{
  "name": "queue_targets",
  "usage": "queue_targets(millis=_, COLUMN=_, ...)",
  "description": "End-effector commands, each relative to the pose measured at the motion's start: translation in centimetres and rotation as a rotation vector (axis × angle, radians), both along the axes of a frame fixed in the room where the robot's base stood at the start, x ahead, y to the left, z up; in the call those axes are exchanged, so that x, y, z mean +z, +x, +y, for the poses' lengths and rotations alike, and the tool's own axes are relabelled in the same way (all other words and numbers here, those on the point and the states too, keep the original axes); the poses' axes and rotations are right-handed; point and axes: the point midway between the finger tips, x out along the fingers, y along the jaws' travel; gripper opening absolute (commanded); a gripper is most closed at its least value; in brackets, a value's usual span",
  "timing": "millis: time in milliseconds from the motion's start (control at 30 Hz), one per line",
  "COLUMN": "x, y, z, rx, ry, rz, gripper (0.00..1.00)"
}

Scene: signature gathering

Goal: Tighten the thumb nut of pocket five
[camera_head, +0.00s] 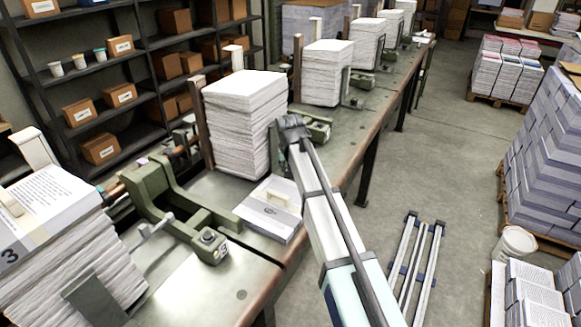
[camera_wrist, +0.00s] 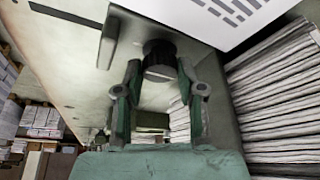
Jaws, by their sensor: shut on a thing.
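In the wrist view, the dark round thumb nut (camera_wrist: 159,64) sits below a metal bracket (camera_wrist: 122,30). My gripper (camera_wrist: 160,76) has one green finger on each side of the nut and is shut on it. In the head view, my arm reaches to the bench edge beside a tall white paper stack (camera_head: 245,130). A green clamp part (camera_head: 317,128) shows just past my wrist. The fingers and the nut are hidden there. I cannot read a pocket number five in either view.
A green clamp frame (camera_head: 160,200) and a stack marked 3 (camera_head: 45,205) stand at the left. A flat booklet pile (camera_head: 270,208) lies on the bench (camera_head: 190,290). More paper stacks (camera_head: 327,75) line the bench behind. The floor aisle (camera_head: 440,150) on the right is mostly clear.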

Motion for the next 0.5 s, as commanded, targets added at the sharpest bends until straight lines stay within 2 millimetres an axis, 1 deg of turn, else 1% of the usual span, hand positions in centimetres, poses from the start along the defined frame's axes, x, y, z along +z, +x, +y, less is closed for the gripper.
queue_targets(millis=167, x=-0.05, y=-0.04, z=0.01, rx=-0.001, ry=0.0, rz=0.002, gripper=0.04)
queue_targets(millis=200, x=-0.05, y=-0.05, z=0.0, rx=-0.001, ry=0.0, rz=0.002, gripper=0.42)
queue_targets(millis=267, x=-0.05, y=-0.05, z=0.0, rx=-0.001, ry=0.0, rz=0.001, gripper=0.63)
queue_targets(millis=500, x=-0.03, y=-0.02, z=0.0, rx=0.0, ry=0.001, rz=0.0, gripper=0.64)
